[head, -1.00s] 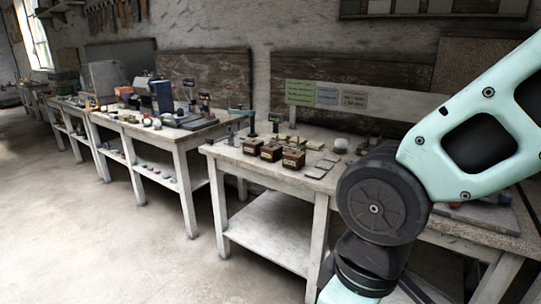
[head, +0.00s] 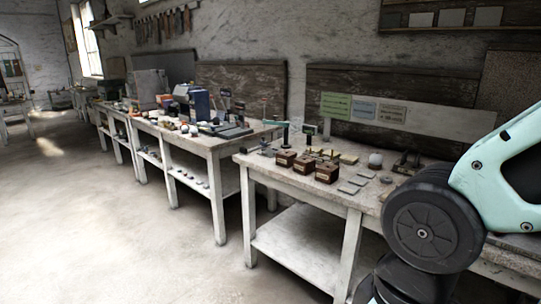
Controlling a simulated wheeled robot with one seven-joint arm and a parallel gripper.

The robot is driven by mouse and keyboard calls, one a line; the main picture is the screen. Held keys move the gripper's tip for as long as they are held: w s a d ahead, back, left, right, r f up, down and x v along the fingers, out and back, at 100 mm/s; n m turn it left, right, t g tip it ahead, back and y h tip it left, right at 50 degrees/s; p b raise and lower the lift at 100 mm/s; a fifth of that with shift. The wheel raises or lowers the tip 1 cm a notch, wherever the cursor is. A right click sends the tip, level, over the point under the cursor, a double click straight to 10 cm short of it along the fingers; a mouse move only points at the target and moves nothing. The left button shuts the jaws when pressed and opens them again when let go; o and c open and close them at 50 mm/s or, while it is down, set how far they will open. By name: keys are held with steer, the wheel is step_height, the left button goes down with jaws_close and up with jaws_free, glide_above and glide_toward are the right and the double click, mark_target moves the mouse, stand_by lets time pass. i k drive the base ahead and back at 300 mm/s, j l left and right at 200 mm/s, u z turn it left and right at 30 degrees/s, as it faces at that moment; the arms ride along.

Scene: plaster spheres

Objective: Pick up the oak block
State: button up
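Three brown wooden boxes or blocks with small pale labels stand in a row on the near table; they are the left one (head: 286,158), the middle one (head: 303,164) and the right one (head: 327,173). Several small pale yellowish pieces (head: 348,159) lie behind them. I cannot tell which of these, if any, is the oak block. My gripper is out of view. Only the upper links of my arm show at the right, and they hide the right part of the near table.
A second table (head: 215,143) with a blue box (head: 199,105) and many items stands farther left. The floor (head: 110,230) at left is clear.

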mark_target(303, 165)
steer(key=i+u, duration=0.2)
steer(key=i, duration=0.35)
steer(key=i+u, duration=0.2)
steer(key=i, duration=0.4)
steer(key=i+l+u, duration=0.15)
steer(key=i, duration=0.4)
steer(key=i+l+u, duration=0.2)
steer(key=i, duration=0.35)
steer(key=l, duration=0.1)
